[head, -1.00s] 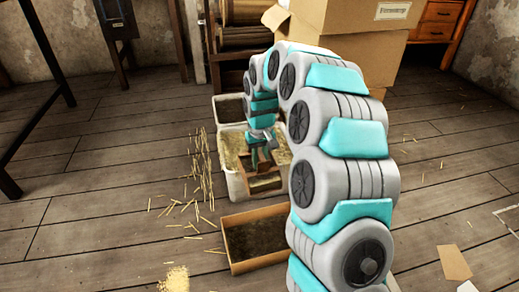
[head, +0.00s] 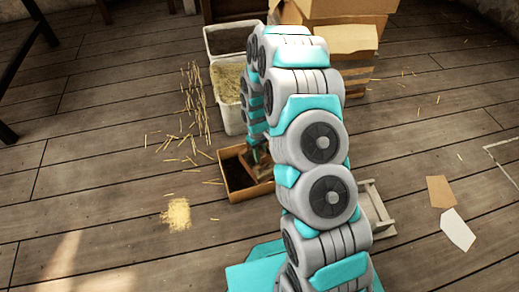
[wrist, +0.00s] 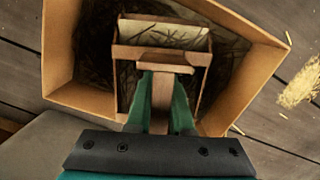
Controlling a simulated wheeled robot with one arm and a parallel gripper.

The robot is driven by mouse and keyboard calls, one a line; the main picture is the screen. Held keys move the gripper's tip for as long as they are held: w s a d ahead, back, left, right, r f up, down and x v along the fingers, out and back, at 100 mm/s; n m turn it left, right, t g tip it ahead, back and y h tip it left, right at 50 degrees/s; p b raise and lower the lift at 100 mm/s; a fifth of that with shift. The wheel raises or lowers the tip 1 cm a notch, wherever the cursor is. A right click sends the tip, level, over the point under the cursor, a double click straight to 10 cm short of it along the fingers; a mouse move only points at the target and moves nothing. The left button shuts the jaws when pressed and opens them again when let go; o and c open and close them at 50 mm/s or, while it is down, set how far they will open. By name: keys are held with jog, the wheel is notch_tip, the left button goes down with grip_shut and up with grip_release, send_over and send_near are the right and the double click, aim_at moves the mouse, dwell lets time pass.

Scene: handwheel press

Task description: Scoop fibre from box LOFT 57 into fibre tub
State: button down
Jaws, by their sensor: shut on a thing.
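A brown open box (head: 229,181) stands on the floor with dark fibre inside; it fills much of the wrist view (wrist: 60,45). I cannot read any label on it. My gripper (wrist: 163,82) is shut on the handle of a wooden scoop (wrist: 160,54). The scoop's pan is at the box's opening, with dark strands showing in it; how deep it sits I cannot tell. Behind the box stand a pale tub with straw-coloured filling (head: 228,82) and a pale tub with dark filling (head: 225,40). Which one is the fibre tub is not marked. My arm partly hides both.
Cardboard boxes (head: 345,45) stand at the back right. A small pale wooden frame (head: 378,210) lies right of my arm. Loose straw (head: 190,110) and a tan heap (head: 176,213) lie on the floor to the left. Paper sheets (head: 457,230) lie at right.

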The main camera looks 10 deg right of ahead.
jog(key=shift+g, duration=0.3)
jog(key=shift+w+r+p, duration=0.15)
jog(key=shift+r+p, duration=0.55)
jog(key=shift+r, duration=4.55)
jog(key=shift+r, duration=0.1)
